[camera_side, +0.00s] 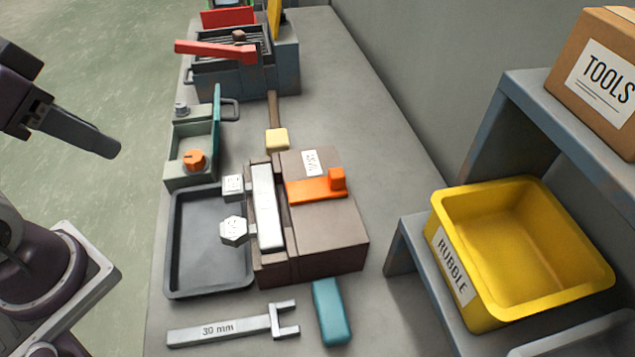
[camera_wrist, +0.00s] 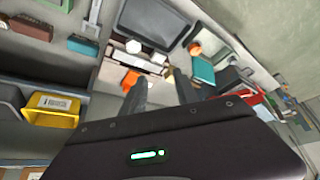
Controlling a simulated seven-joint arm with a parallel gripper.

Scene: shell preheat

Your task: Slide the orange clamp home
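The orange clamp (camera_side: 312,190) lies across the top of a brown block (camera_side: 335,240), with a raised knob at its right end. Its left end is close to a long white bar (camera_side: 267,205) on the block; I cannot tell if they touch. In the wrist view the clamp (camera_wrist: 130,80) shows beside the left finger, partly hidden. My gripper (camera_side: 110,148) is in the air at the left of the side view, well away from the clamp. In the wrist view its two fingers (camera_wrist: 160,82) are apart with nothing held between them.
A grey tray (camera_side: 180,285), a 30 mm spanner (camera_side: 215,328) and a teal block (camera_side: 331,310) lie around the brown block. A green box with an orange knob (camera_side: 193,160) and a red-handled machine (camera_side: 225,50) stand farther back. A yellow RUBBLE bin (camera_side: 520,250) is right.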

